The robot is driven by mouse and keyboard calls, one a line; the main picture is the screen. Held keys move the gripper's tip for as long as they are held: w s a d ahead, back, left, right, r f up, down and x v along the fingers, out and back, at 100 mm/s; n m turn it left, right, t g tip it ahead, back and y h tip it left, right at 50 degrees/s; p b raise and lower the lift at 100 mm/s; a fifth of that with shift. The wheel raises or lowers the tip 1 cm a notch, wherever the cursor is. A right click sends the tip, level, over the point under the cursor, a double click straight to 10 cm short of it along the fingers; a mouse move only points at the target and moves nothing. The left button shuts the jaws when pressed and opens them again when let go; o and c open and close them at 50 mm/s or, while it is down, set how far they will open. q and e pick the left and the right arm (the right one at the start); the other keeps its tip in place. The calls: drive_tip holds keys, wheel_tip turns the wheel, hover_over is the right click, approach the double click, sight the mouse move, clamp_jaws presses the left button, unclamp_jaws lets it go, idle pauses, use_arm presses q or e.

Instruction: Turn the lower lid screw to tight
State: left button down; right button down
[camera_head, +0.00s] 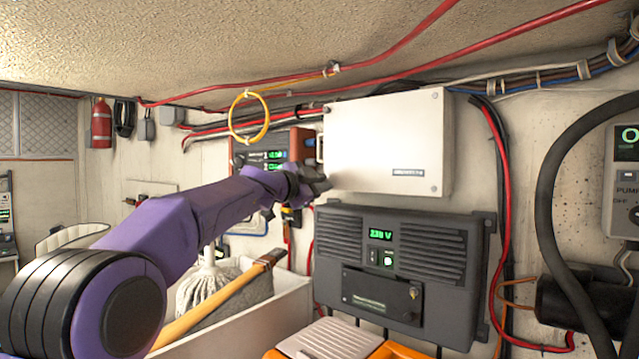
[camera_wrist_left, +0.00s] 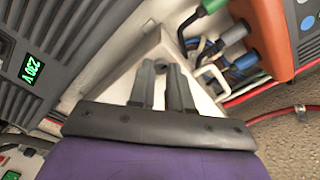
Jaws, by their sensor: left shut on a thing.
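The white box (camera_head: 385,140) hangs on the wall, its flat lid facing me, with a small label near the lower edge. My left gripper (camera_head: 322,183) is at the lower left corner of this lid. In the left wrist view its two grey fingers (camera_wrist_left: 163,72) are shut on a small grey screw, the lower lid screw (camera_wrist_left: 161,66), at the white corner. The fingers mostly hide the screw, so I cannot read how far it is turned. Other small screws show at the lid's right corners. My right gripper is not in view.
A dark grey unit (camera_head: 400,270) with a green display is mounted just below the box. An orange-framed device (camera_head: 270,150) with cables is close on the left. A yellow ring (camera_head: 249,117) hangs above my arm. A white bin (camera_head: 290,300) with a mop is below.

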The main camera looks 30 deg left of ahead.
use_arm(q)
drive_tip(key=shift+r+m+b, duration=0.1)
drive_tip(key=shift+m+b, duration=1.55)
drive_tip(key=shift+m, duration=6.85)
drive_tip(key=c, duration=1.3)
unclamp_jaws()
drive_tip(key=shift+o, duration=1.2)
drive_tip(key=shift+w, duration=0.1)
drive_tip(key=shift+f, duration=0.2)
